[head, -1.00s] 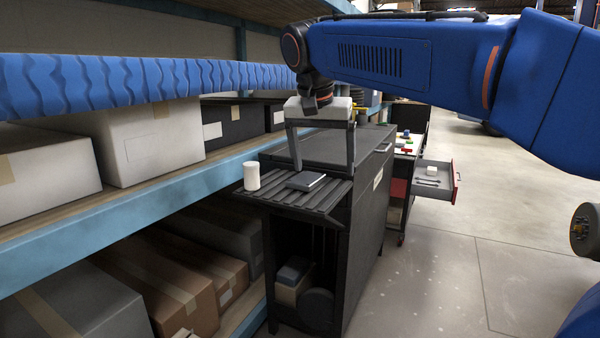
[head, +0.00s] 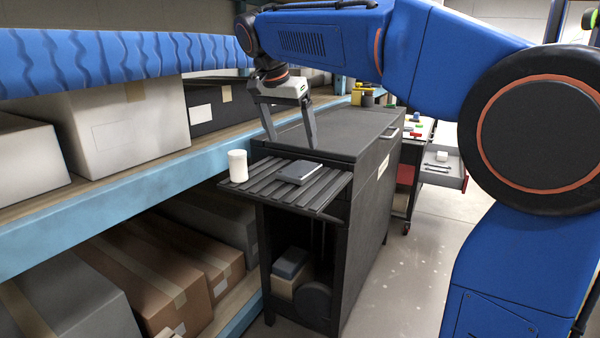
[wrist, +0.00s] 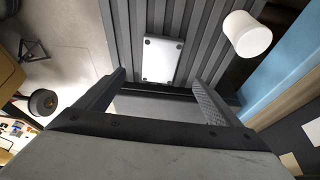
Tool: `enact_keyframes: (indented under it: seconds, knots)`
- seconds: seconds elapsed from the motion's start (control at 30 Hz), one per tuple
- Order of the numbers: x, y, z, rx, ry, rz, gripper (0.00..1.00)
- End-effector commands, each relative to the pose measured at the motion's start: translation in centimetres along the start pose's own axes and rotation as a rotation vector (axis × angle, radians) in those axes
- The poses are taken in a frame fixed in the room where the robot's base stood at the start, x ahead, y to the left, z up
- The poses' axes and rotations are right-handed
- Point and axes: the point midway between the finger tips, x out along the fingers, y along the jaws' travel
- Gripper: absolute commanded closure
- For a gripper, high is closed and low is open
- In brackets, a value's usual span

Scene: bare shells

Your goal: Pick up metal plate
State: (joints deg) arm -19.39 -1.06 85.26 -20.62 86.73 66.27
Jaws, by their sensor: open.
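The metal plate, a flat grey rectangle (head: 299,172), lies on the dark ribbed shelf (head: 262,187) at the near end of the black cabinet. In the wrist view the plate (wrist: 162,60) shows pale, with dark spots at its corners, ahead of the fingertips and between their lines. My gripper (head: 292,143) is open and empty. Its fingers point down above the cabinet top, just behind the shelf and apart from the plate. The two fingers also show in the wrist view (wrist: 158,80).
A white cylinder (head: 237,166) stands on the left end of the ribbed shelf. The black cabinet (head: 362,185) extends behind. Blue-edged racks with boxes (head: 120,125) line the left. An open drawer (head: 443,168) juts out at the right; floor beyond is clear.

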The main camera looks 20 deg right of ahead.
Motion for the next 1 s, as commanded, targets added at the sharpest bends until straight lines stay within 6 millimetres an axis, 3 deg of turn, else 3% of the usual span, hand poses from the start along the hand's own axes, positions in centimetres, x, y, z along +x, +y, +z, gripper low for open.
enact_keyframes:
  seconds: [0.23,0.53,0.8,1.0]
  knots:
    - [4.0,0.0,0.0,0.000,-0.001,0.001,0.12]
    - [5.9,0.0,0.0,-0.001,-0.001,0.001,0.12]
    - [9.4,0.0,-0.2,-0.001,-0.001,0.002,0.12]
    - [10.3,-0.1,-0.2,-0.001,0.000,0.000,0.12]
